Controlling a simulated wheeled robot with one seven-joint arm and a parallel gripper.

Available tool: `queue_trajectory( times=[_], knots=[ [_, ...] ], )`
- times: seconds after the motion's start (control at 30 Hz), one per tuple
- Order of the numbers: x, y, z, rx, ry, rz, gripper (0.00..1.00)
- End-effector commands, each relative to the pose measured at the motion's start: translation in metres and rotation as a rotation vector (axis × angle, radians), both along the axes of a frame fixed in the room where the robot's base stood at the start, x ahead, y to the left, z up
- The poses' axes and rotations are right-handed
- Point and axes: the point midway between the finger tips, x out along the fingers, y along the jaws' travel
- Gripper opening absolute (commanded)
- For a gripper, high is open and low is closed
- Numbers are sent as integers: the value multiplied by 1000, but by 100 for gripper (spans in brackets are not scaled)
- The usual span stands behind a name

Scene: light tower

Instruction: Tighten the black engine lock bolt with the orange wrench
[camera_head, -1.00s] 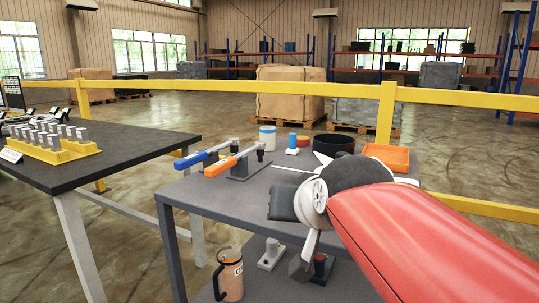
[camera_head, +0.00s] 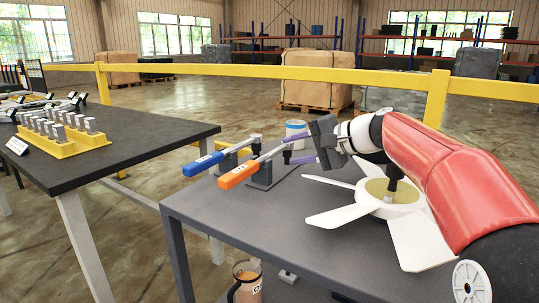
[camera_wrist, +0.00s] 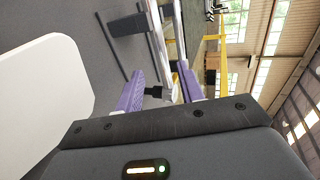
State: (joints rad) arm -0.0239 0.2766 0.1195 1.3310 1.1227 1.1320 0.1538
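The orange wrench (camera_head: 239,175) rests on a dark stand on the grey table, its orange handle toward the left and its metal shaft and black head toward the right. My gripper (camera_head: 296,160) is at its head end, with purple fingers spread. In the wrist view, the wrench's shaft (camera_wrist: 158,45) and black socket lie between the fingertips (camera_wrist: 160,92); I cannot tell whether they touch. A white fan-like engine part (camera_head: 337,215) with a tan hub lies on the table, partly behind my arm. A black bolt-like piece (camera_head: 392,180) stands on its hub, partly hidden.
A blue-handled wrench (camera_head: 203,163) lies beside the orange one. A white and blue container (camera_head: 296,129) stands behind. A mug (camera_head: 247,281) is below the grey tabletop (camera_head: 270,225). A dark table (camera_head: 120,150) with yellow racks is at left; a yellow rail (camera_head: 330,75) runs behind.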

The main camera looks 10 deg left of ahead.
Motion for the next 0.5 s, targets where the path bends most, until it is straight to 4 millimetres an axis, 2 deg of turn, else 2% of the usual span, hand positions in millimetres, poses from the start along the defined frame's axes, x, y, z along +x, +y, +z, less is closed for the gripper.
queue_trajectory(
  times=[0.27,0.5],
  knots=[
    [6,26,-8,-2,0,2,38],
    [15,58,-21,-4,2,2,38]
  ],
)
